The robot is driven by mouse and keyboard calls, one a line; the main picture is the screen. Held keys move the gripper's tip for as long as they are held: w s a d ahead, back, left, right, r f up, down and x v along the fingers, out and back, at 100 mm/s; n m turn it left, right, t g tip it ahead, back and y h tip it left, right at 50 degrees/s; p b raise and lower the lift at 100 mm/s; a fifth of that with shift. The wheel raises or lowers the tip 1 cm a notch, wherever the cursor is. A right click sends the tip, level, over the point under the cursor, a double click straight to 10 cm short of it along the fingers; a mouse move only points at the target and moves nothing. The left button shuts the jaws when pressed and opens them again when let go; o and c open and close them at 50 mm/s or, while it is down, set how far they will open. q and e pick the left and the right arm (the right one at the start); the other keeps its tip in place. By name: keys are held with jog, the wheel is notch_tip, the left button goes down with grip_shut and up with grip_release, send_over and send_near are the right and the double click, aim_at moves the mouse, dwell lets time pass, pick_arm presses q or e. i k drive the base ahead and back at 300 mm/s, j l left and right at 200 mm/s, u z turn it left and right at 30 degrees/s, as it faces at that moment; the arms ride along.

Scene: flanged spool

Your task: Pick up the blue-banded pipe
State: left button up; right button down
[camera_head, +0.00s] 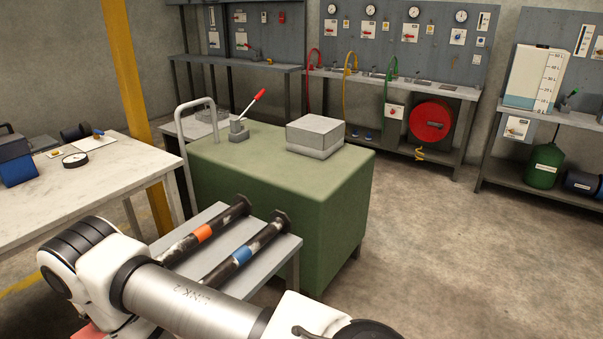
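The blue-banded pipe (243,255) is dark with a flange at its far end. It lies on a light grey stand (283,252) in the lower middle of the head view. An orange-banded pipe (202,233) lies beside it on the left, roughly parallel. The near ends of both pipes are hidden behind my white and silver arm, which crosses the bottom of the view. I cannot see either gripper's fingers. Nothing in view is seen holding the blue-banded pipe.
A green cabinet (320,190) with a grey box (315,138) and a red-handled lever (240,128) stands right behind the stand. A white-topped table (60,205) is at left, near a yellow post (128,80). Open concrete floor (450,240) lies to the right.

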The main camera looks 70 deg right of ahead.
aim_at(280, 221)
jog(key=z, duration=1.85)
jog(key=i+l+z, duration=0.2)
jog(key=i+l, duration=0.2)
jog(key=l, duration=0.1)
